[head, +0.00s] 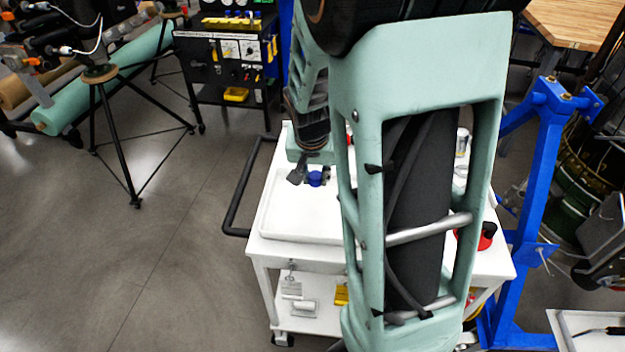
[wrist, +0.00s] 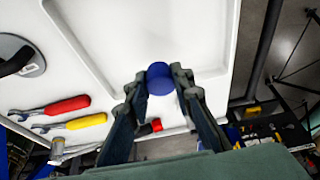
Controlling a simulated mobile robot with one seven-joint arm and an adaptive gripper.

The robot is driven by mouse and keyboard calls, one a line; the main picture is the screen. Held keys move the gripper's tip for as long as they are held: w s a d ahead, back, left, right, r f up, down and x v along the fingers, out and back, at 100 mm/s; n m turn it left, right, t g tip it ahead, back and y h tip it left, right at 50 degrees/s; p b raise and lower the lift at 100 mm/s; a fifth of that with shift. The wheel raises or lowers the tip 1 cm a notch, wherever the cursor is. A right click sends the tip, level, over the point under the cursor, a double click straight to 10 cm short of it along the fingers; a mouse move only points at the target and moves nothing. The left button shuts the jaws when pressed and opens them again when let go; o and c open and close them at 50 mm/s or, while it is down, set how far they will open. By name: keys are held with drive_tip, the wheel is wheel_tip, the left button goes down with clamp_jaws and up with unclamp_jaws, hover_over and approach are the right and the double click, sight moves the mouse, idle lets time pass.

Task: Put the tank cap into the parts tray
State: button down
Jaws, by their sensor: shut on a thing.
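The blue tank cap (wrist: 160,77) is between the fingertips of my gripper (wrist: 159,92) in the wrist view. My gripper is shut on it. In the head view the cap (head: 315,179) shows as a small blue spot at my gripper, in front of the white parts tray. The shallow white parts tray (head: 290,235) lies on top of a white cart. In the wrist view the tray rim (wrist: 92,52) runs beside and behind the cap. The cap appears over the tray area; its height above the tray floor is hard to tell.
Red (wrist: 68,104) and yellow (wrist: 85,121) handled tools and a hammer-like tool (wrist: 58,148) lie on the cart top beside the tray. A grey round-based object (wrist: 22,55) stands near them. A black cart handle (head: 245,190) and a blue stand (head: 540,170) flank the cart.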

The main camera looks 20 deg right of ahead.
sight(315, 205)
drive_tip(key=shift+f+b, duration=3.25)
drive_tip(key=shift+f, duration=0.85)
drive_tip(key=shift+f+b, duration=0.3)
drive_tip(key=shift+f, duration=0.1)
drive_tip(key=c, duration=1.6)
unclamp_jaws()
drive_tip(key=shift+o, duration=0.8)
drive_tip(key=shift+r, duration=0.1)
drive_tip(key=p+v, duration=0.6)
drive_tip(key=v, duration=0.1)
